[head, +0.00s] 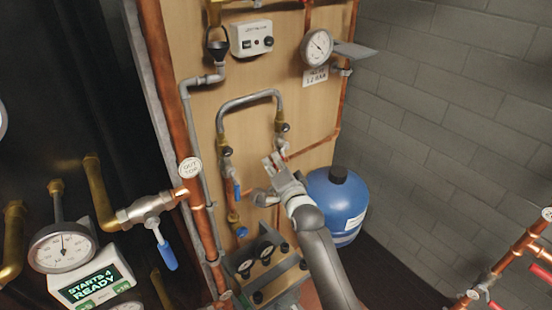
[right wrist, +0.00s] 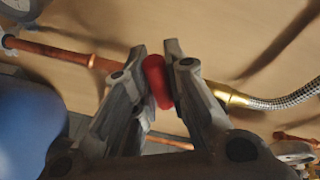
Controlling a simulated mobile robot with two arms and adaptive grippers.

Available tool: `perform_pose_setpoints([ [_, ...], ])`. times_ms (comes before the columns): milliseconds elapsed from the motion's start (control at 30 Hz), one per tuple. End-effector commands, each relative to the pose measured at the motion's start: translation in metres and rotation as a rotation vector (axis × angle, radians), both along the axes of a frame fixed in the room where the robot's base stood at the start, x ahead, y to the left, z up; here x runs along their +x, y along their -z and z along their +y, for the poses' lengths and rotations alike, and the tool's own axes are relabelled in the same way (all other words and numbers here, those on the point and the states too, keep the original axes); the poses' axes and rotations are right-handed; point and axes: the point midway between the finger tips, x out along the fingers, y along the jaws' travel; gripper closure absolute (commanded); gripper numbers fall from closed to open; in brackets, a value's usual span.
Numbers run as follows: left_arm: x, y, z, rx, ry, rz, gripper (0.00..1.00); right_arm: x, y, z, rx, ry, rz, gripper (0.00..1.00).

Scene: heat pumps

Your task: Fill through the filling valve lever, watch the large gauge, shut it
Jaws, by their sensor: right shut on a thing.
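My right gripper (head: 273,161) reaches up to the wooden board, near the valves under the grey pipe loop. In the right wrist view its fingers are closed around a red lever handle (right wrist: 157,82), beside a copper pipe (right wrist: 65,52) and a brass fitting with a braided hose (right wrist: 285,100). The lever is hidden by the gripper in the head view. A round white-faced gauge (head: 318,45) is mounted at the upper right of the board, above a small sign (head: 315,76) that seems to read 1.2 bar. Its needle is too small to read exactly. My left gripper is not in view.
A blue vessel (head: 338,207) stands right of my right arm. A blue-handled valve (head: 166,252) and another gauge (head: 63,247) with a "READY" display (head: 92,287) are at lower left. A control box (head: 251,38) is on the board. A brick wall (head: 450,110) bounds the right.

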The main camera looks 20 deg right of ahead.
Motion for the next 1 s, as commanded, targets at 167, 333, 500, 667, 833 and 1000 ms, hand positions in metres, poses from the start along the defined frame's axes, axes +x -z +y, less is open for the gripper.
perform_pose_setpoints([
  [167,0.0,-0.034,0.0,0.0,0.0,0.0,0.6,-0.001,-0.016,0.003,0.138,0.001,0.05,1.0],
  [333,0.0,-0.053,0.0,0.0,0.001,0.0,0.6,-0.002,-0.022,0.004,0.249,0.0,0.091,1.0],
  [500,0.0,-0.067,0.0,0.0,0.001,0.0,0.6,-0.002,-0.026,0.005,0.333,0.0,0.121,1.0],
  [667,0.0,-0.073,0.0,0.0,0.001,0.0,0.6,-0.002,-0.027,0.005,0.383,-0.001,0.139,1.0],
  [833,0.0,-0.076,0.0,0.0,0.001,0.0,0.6,-0.002,-0.027,0.004,0.407,0.0,0.146,1.0],
  [1000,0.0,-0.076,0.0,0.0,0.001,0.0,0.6,-0.001,-0.027,0.005,0.414,-0.001,0.147,1.0],
])
